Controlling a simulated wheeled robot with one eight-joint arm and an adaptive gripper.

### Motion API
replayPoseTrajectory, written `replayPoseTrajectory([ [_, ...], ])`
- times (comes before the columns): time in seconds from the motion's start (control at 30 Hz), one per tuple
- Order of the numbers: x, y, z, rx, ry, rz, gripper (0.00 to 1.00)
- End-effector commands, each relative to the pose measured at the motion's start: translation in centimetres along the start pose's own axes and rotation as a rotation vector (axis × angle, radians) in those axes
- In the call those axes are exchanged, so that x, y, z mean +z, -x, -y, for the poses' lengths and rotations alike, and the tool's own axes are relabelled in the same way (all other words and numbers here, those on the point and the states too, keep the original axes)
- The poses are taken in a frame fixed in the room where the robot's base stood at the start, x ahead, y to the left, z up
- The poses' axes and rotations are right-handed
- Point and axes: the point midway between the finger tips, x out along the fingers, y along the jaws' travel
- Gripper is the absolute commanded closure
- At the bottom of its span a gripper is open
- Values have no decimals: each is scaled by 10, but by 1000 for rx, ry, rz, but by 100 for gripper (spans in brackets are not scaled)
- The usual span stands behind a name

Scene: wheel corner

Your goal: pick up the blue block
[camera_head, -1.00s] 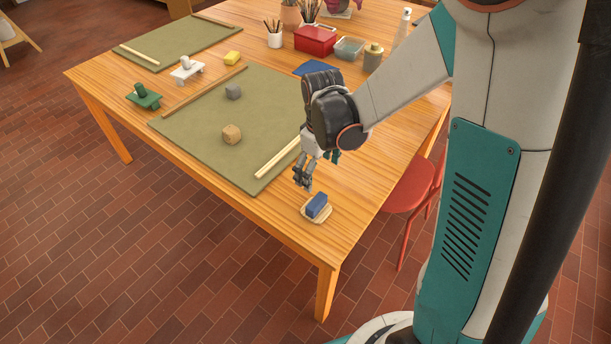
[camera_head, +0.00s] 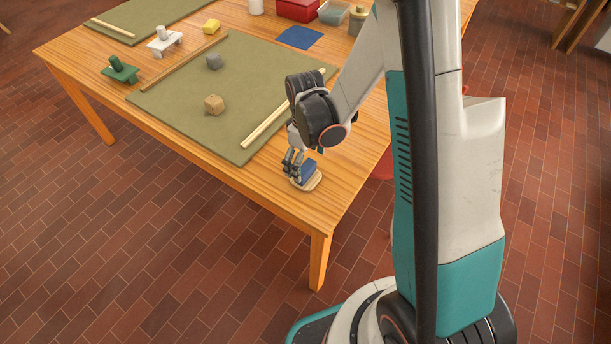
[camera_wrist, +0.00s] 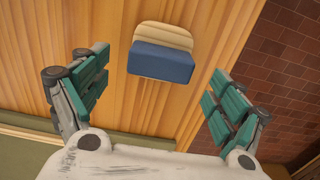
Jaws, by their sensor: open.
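The blue block (camera_wrist: 160,64) lies on a small pale ridged wooden dish (camera_wrist: 164,34) near the table's front corner. In the head view the blue block (camera_head: 307,170) is partly covered by my gripper (camera_head: 294,166), and the dish (camera_head: 313,182) shows around it. In the wrist view my gripper (camera_wrist: 151,95) is open, with one teal-padded finger left of the block and one right of it. The block sits ahead between the two fingers, apart from both.
The table edge (camera_head: 272,203) is close to the dish, with brick floor (camera_head: 180,250) beyond.

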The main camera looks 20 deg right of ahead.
Motion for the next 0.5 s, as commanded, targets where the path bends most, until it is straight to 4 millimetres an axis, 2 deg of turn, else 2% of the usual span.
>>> replayPoseTrajectory([
  [0.03,0,-11,0,0,0,0,12],
  [0.2,1,-35,1,0,0,0,12],
  [0.47,1,-39,1,0,0,0,12],
  [0.5,1,-39,1,0,0,0,14],
])
